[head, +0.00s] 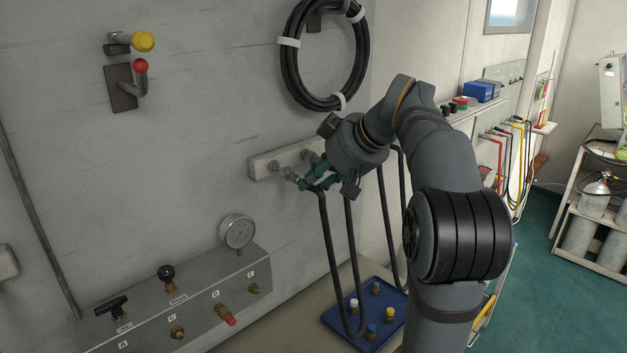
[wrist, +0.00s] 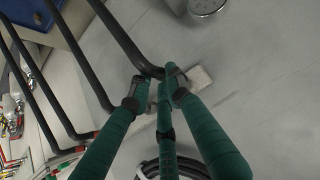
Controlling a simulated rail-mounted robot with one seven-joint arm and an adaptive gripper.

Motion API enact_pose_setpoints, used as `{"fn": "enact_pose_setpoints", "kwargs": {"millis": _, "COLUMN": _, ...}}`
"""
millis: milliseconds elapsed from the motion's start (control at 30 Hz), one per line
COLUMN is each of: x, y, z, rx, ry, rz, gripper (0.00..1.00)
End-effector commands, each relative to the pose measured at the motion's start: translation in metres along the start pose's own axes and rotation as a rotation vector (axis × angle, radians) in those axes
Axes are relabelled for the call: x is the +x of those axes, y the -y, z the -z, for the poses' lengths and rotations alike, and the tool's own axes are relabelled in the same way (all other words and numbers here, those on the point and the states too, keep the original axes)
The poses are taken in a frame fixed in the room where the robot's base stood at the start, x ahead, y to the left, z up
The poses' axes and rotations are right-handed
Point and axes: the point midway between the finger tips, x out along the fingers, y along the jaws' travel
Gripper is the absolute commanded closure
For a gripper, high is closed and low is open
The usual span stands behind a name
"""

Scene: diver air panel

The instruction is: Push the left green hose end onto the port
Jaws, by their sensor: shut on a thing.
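My gripper (head: 314,180), with green-wrapped fingers, is at the pale port rail (head: 262,168) on the wall. In the wrist view the fingertips (wrist: 157,78) are closed on the end of a black hose (wrist: 122,36), which bends where they meet. In the head view this hose (head: 326,235) hangs from the gripper in a long U. Grey metal ports (head: 277,168) stick out of the rail just left of the fingers. The fingers hide the hose tip, so I cannot tell whether it touches a port. No green on the hose itself can be made out.
A grey valve panel (head: 200,300) with a gauge (head: 237,231) is below left. A blue tray (head: 345,325) with small fittings lies on the bench under the hose loop. A coiled black hose (head: 290,60) hangs above. Other black hoses (head: 387,215) hang beside my arm.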

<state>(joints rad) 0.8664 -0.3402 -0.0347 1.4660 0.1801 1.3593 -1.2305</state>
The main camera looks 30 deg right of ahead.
Motion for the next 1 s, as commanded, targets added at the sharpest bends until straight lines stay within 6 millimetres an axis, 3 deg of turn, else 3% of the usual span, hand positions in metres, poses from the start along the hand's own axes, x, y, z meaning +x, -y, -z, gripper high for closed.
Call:
{"fn": "enact_pose_setpoints", "kwargs": {"millis": 233, "x": -0.004, "y": -0.001, "z": -0.003, "rx": 0.0, "ry": -0.003, "rz": -0.002, "gripper": 1.0}}
{"fn": "enact_pose_setpoints", "kwargs": {"millis": 700, "x": -0.031, "y": -0.001, "z": -0.031, "rx": 0.001, "ry": -0.002, "rz": -0.002, "gripper": 1.0}}
{"fn": "enact_pose_setpoints", "kwargs": {"millis": 1000, "x": -0.036, "y": 0.0, "z": -0.035, "rx": -0.001, "ry": -0.001, "rz": -0.001, "gripper": 1.0}}
